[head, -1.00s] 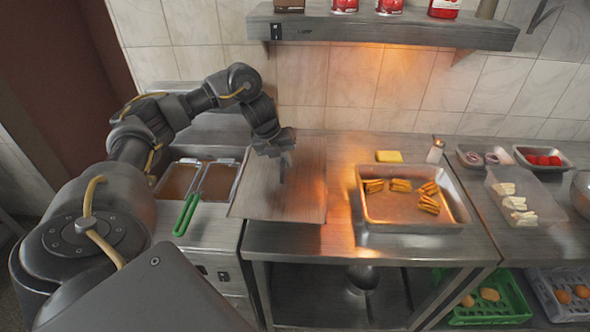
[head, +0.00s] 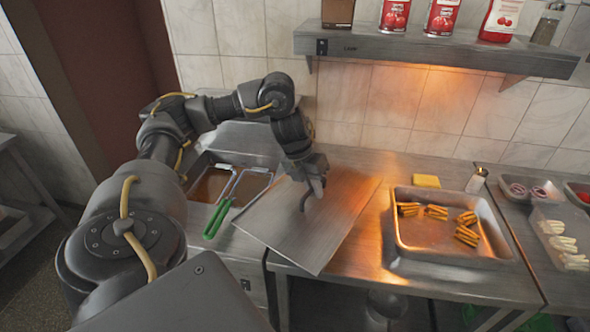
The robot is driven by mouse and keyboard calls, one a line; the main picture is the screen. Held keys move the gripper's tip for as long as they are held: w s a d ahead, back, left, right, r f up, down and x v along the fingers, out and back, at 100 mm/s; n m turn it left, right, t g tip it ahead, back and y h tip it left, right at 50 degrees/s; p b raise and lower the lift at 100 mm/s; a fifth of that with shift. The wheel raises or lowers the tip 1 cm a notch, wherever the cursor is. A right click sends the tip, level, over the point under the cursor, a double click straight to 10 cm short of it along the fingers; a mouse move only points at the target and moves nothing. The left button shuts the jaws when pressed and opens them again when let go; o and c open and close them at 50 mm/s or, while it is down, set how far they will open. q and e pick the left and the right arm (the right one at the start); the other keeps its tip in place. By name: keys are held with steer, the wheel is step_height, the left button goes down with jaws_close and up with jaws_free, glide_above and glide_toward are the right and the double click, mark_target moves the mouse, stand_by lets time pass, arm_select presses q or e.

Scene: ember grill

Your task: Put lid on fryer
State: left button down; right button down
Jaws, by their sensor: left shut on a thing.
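The fryer (head: 207,158) stands at the left, with its oil wells open and brown oil showing. Two baskets sit in it, and a green handle (head: 217,218) sticks out over the front. The lid (head: 328,230) is a flat, grey metal sheet, turned at an angle to the counter. It lies at or just above the counter right of the fryer; I cannot tell if it touches. My left gripper (head: 305,190) is shut on the lid's handle, near the middle of the sheet. The gripper hides part of the handle. My right gripper is not in view.
A metal tray (head: 398,262) with several fried pieces stands right of the lid. Behind it are a yellow block (head: 426,181) and a shaker (head: 476,180). A wall shelf (head: 440,52) with cans and bottles hangs above the counter.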

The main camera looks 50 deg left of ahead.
arm_select(q)
steer(key=d+f+m+g, duration=0.1)
steer(key=d+m+g, duration=0.4)
steer(key=d+m, duration=1.35)
steer(key=s+d+m+y, duration=0.3)
steer(key=s+d+m, duration=0.1)
steer(key=d+m, duration=0.4)
steer(key=s+d+m+t+y+b, duration=0.1)
steer(key=s+d+m+y, duration=0.2)
steer(key=d+m, duration=0.5)
steer(key=shift+s+f+m, duration=0.3)
steer(key=shift+s+m, duration=0.45)
steer(key=shift+m, duration=1.6)
